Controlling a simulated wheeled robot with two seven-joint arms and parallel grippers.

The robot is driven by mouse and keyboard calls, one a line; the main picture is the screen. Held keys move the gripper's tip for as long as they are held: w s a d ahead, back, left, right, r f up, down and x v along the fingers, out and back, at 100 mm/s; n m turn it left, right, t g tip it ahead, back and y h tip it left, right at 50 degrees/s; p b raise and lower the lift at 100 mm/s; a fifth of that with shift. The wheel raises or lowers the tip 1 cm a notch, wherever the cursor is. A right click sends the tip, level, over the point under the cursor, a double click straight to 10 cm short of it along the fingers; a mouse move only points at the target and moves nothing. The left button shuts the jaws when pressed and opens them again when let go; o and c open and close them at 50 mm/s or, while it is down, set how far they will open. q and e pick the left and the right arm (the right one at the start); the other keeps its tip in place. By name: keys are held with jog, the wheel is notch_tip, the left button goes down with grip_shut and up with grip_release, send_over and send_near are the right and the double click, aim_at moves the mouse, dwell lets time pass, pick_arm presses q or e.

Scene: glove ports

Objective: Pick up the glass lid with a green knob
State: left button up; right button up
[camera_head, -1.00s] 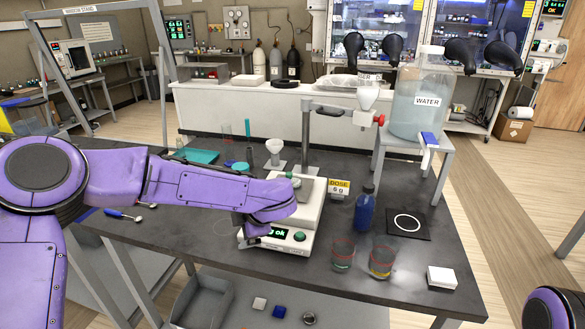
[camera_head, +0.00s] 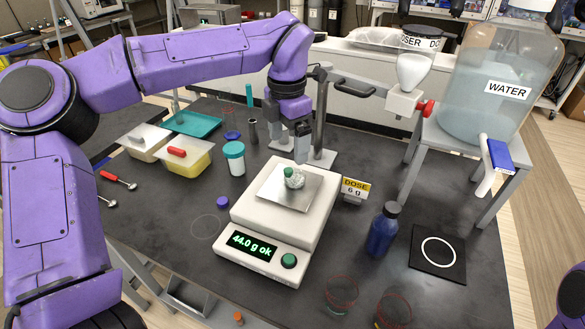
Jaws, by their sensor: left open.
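A small clear, whitish piece with a green knob (camera_head: 292,178), which looks like the glass lid, sits on the square metal pan of the white scale (camera_head: 262,222). The scale's display reads "44.0 g ok". My left gripper (camera_head: 301,157) points down just above and behind the knob, its fingers open. Whether the fingertips touch the lid cannot be told. My right gripper is out of view; only a purple part of my arm shows at the bottom right.
A dose sign (camera_head: 354,190), blue bottle (camera_head: 383,230) and glass beakers (camera_head: 342,293) stand to the right. A teal-lidded jar (camera_head: 234,158) and tubs (camera_head: 184,157) are at left.

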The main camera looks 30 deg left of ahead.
aim_at(288, 170)
pick_arm(q)
notch_tip(288, 170, down, 7)
jog(key=shift+r+p, duration=0.15)
jog(key=shift+p, duration=0.55)
jog(key=shift+s+f, duration=0.2)
jog(key=shift+f, duration=0.2)
jog(key=c, duration=1.2)
